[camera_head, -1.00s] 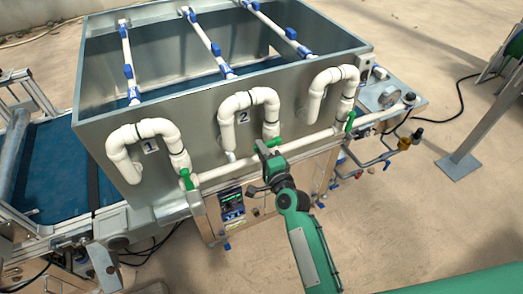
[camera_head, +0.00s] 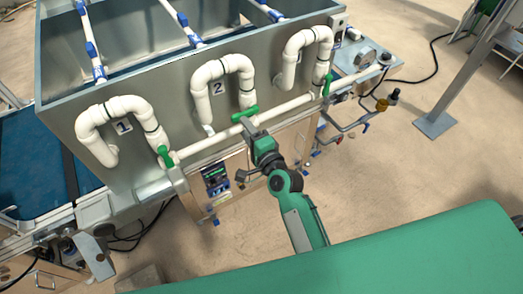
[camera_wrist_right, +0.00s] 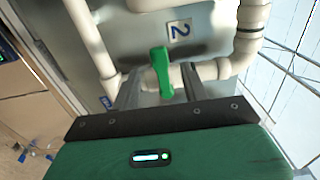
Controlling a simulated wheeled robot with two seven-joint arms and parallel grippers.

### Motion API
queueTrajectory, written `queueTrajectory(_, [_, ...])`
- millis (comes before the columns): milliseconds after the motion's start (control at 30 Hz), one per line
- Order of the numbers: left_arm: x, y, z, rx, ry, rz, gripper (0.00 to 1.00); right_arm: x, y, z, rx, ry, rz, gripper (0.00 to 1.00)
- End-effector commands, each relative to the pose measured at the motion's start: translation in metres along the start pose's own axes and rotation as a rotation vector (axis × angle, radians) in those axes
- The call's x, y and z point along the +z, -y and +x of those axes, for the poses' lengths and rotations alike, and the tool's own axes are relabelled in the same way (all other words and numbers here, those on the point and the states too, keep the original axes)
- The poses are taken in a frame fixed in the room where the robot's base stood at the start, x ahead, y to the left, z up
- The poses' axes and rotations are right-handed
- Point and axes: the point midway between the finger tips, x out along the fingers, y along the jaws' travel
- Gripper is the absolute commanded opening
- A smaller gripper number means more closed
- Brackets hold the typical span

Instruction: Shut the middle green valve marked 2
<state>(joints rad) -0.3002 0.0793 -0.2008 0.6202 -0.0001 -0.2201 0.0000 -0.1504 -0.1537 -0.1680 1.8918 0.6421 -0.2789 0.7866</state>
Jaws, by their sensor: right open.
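The middle green valve handle (camera_head: 245,114) sits on the white pipe below the label 2 (camera_head: 218,89). It lies roughly along the horizontal pipe, across its riser. My right gripper (camera_head: 251,128) is just in front of and below it. In the right wrist view the green handle (camera_wrist_right: 161,72) stands between the two fingertips of the open right gripper (camera_wrist_right: 162,82), with the label 2 (camera_wrist_right: 180,32) beyond. A gap shows at the left finger; whether the right finger touches the handle cannot be told. My left gripper is not in view.
Green handles at the left riser (camera_head: 164,157) and right riser (camera_head: 326,84) stand roughly upright. White bent pipes (camera_head: 222,68) rise over the grey tank wall (camera_head: 170,95). A small control box (camera_head: 216,180) hangs below the pipe. Open floor lies to the right.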

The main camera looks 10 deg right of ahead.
Motion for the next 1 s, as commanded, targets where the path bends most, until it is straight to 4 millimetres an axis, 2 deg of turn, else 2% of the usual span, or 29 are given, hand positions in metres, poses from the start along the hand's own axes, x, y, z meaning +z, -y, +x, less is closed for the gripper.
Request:
queueTrajectory(33, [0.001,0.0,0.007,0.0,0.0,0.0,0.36,0.0,-0.004,-0.012,0.002,0.0,0.0,0.45])
queueTrajectory(200, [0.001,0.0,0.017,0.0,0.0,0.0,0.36,0.0,-0.004,-0.046,0.001,-0.001,0.0,0.45])
queueTrajectory(400, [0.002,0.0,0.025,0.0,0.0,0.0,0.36,0.0,-0.003,-0.076,0.001,0.001,0.0,0.45])
queueTrajectory(600, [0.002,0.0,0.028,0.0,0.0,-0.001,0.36,0.0,-0.001,-0.09,0.0,0.001,0.0,0.45])
queueTrajectory(1000, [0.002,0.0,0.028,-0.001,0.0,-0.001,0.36,0.0,0.001,-0.092,-0.001,0.0,0.0,0.45])
